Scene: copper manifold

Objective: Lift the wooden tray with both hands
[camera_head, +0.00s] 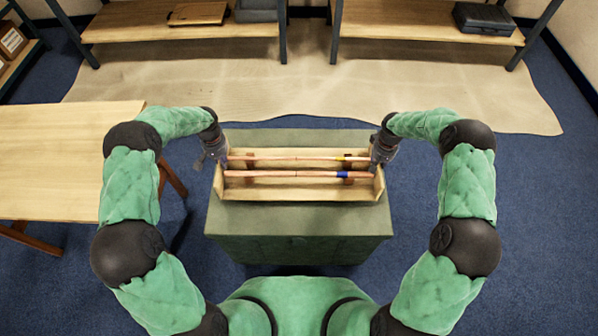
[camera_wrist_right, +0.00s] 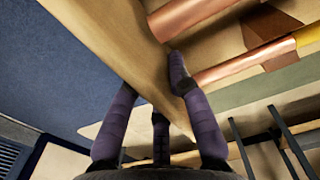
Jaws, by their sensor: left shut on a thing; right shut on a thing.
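The wooden tray (camera_head: 300,190) is a long, shallow, light box over the top of a green cabinet. I cannot tell whether it touches the cabinet top. Two copper pipes lie lengthwise in it: the rear one (camera_head: 290,158) has a yellow band, the front one (camera_head: 285,173) a blue band. My left gripper (camera_head: 221,160) is shut on the tray's left end. My right gripper (camera_head: 379,160) is shut on the right end. In the right wrist view, the right gripper (camera_wrist_right: 152,88) has its fingers on either side of the tray's end wall (camera_wrist_right: 115,40).
The green cabinet (camera_head: 300,222) stands in front of my body. A wooden table (camera_head: 50,150) is at the left. Shelves (camera_head: 425,20) line the back, holding a board (camera_head: 198,13) and a dark case (camera_head: 484,18). Blue carpet to the right is clear.

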